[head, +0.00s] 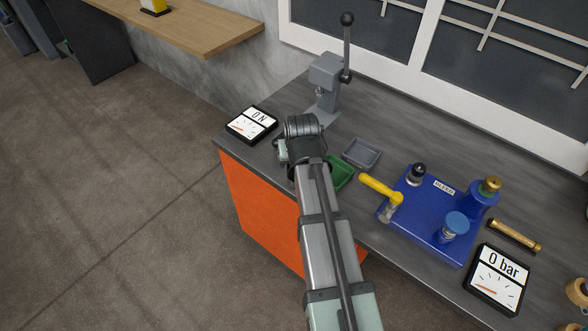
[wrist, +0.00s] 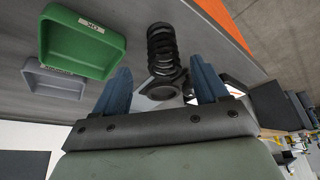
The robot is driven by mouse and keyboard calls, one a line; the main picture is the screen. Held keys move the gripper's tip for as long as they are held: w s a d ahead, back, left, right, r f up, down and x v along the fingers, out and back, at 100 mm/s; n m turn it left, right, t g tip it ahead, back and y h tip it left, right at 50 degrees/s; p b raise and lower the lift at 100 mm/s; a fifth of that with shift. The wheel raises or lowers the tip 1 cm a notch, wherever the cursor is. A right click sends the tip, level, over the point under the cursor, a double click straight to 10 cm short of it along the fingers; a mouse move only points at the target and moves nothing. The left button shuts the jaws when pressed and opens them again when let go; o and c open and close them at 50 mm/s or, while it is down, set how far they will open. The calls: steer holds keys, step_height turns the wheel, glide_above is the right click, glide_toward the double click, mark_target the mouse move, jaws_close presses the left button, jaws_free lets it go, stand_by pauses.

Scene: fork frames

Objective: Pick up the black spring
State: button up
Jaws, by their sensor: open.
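The black spring (wrist: 161,45) shows in the wrist view, a coiled dark piece over the grey bench top. Its near end lies between the two blue fingers of my gripper (wrist: 160,66), and its far end reaches beyond the fingertips. My gripper is open, with a gap visible on each side of the spring. I cannot tell whether the fingers touch it. In the head view my own arm hides the spring and most of my gripper.
A green tray (head: 339,176) and a grey tray (head: 361,153) sit beside my arm. A grey lever press (head: 327,80) stands behind it. A force gauge (head: 252,124) lies left. A blue block with fittings (head: 428,222), a brass cylinder (head: 515,236) and a pressure gauge (head: 497,279) lie right.

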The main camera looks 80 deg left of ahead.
steer(key=shift+s+x, duration=0.15)
steer(key=shift+x, duration=1.3)
steer(key=shift+s+x, duration=0.15)
steer(key=shift+x, duration=1.3)
steer(key=shift+a+r, duration=0.1)
steer(key=shift+c, duration=0.5)
steer(key=c, duration=1)
